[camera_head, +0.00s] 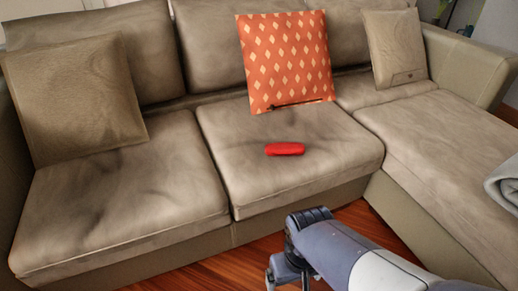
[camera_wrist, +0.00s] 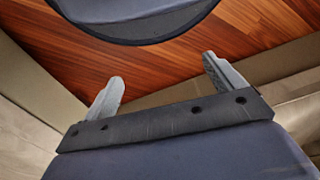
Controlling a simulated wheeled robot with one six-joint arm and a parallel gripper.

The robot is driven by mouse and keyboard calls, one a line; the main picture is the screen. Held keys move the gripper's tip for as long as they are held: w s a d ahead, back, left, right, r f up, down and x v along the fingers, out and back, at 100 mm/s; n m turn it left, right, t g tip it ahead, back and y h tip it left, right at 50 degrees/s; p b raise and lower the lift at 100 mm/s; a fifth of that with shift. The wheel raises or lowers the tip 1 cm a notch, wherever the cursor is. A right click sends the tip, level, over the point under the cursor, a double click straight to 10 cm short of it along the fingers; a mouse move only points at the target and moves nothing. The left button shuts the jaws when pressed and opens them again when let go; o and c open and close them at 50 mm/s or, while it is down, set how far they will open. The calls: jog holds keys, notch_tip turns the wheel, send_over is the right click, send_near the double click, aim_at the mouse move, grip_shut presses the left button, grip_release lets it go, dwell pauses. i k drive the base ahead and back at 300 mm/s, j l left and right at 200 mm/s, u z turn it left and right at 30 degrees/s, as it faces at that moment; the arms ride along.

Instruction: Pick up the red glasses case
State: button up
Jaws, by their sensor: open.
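The red glasses case (camera_head: 285,149) lies on the middle seat cushion of the beige sofa (camera_head: 262,203). It is a small, long red shape lying flat. My gripper (camera_head: 288,279) is low in front of the sofa, below and apart from the case. In the wrist view my gripper (camera_wrist: 165,80) has its two grey fingers spread wide with nothing between them. The case does not show in the wrist view.
An orange patterned pillow (camera_head: 286,60) leans on the backrest behind the case, with a thin dark object (camera_head: 297,104) at its foot. Beige pillows stand at left (camera_head: 75,98) and right (camera_head: 395,46). A grey blanket (camera_head: 505,182) lies on the chaise. The seat around the case is clear.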

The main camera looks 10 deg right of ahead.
aim_at(277, 149)
jog(key=z, duration=0.3)
jog(key=i+l+u, duration=0.15)
jog(key=i+l, duration=0.95)
